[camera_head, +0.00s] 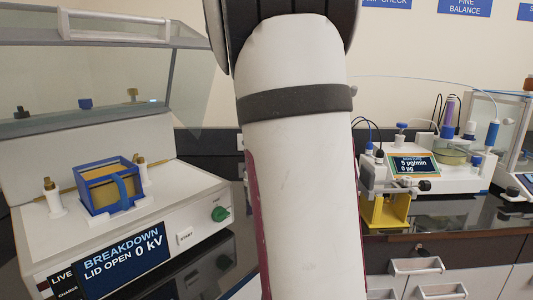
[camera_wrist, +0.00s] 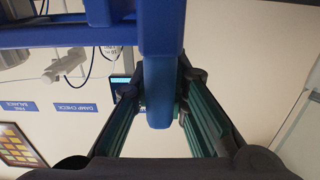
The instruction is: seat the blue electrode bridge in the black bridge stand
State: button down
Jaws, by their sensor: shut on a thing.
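In the wrist view my gripper (camera_wrist: 163,88) is shut on an upright blue bar of the blue electrode bridge (camera_wrist: 161,30). The bar runs down between the two fingers, and a blue crossbeam extends left at the top of the picture. The rest of the bridge is outside this view. In the head view my arm fills the middle and hides my gripper and the held bridge. I cannot make out the black bridge stand in either view; whether it is behind my arm cannot be told.
A breakdown tester (camera_head: 150,235) stands at left with its clear lid (camera_head: 120,70) raised. A blue-framed amber vessel (camera_head: 108,188) sits on it between brass terminals. At right, a moisture meter (camera_head: 430,170) stands behind a yellow stand (camera_head: 385,212) near the dark counter's front edge.

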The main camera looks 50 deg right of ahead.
jog(key=shift+f+b, duration=3.25)
jog(key=shift+b, duration=0.3)
jog(key=c, duration=1.5)
grip_release()
jog(key=shift+f, duration=0.15)
notch_tip(320, 180, up, 10)
jog(key=shift+r, duration=0.15)
jog(key=shift+a, duration=0.1)
